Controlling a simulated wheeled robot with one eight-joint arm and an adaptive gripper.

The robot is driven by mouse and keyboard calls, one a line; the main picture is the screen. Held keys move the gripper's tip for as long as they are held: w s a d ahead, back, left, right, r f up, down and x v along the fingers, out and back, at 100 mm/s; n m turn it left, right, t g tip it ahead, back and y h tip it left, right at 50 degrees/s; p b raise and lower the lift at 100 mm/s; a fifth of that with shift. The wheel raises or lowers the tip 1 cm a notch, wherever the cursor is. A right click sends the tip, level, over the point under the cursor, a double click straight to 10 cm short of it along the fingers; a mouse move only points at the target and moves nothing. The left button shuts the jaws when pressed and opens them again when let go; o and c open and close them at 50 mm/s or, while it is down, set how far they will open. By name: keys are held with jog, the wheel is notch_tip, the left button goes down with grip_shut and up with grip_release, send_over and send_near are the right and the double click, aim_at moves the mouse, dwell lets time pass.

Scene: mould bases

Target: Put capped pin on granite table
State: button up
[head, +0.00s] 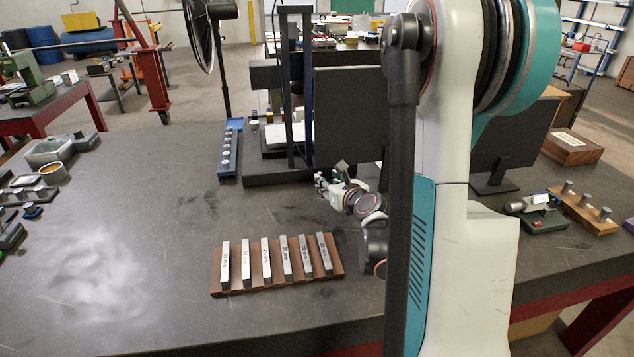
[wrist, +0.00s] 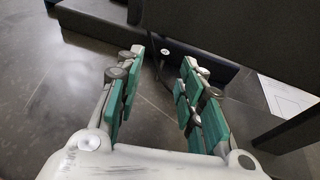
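My gripper (head: 322,184) is low over the workbench, just in front of the dark stand. In the wrist view its green-padded fingers (wrist: 162,64) are apart with nothing between them. The dark granite table (head: 262,176) is the slab under the upright stand at the bench's back middle. A blue rack (head: 229,158) left of it holds several upright round-topped pins; I cannot tell which is the capped pin. More short pins (head: 567,187) stand in a wooden block at the right. A small pale round spot (wrist: 166,51) shows beyond the fingers on a dark base; I cannot identify it.
A brown wooden rack (head: 280,281) with several labelled metal blocks lies at the front middle. Trays and small parts (head: 50,152) line the left edge. A dark panel (head: 348,118) rises behind my gripper.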

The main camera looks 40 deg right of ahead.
aim_at(321, 174)
jog(key=x, duration=0.4)
jog(key=shift+d+b+x, duration=0.15)
jog(key=shift+b+x, duration=0.45)
jog(key=shift+x, duration=0.75)
jog(key=shift+d+b+x, duration=0.2)
jog(key=shift+b+x, duration=0.35)
jog(key=shift+x, duration=0.75)
jog(key=shift+s, duration=0.2)
grip_shut()
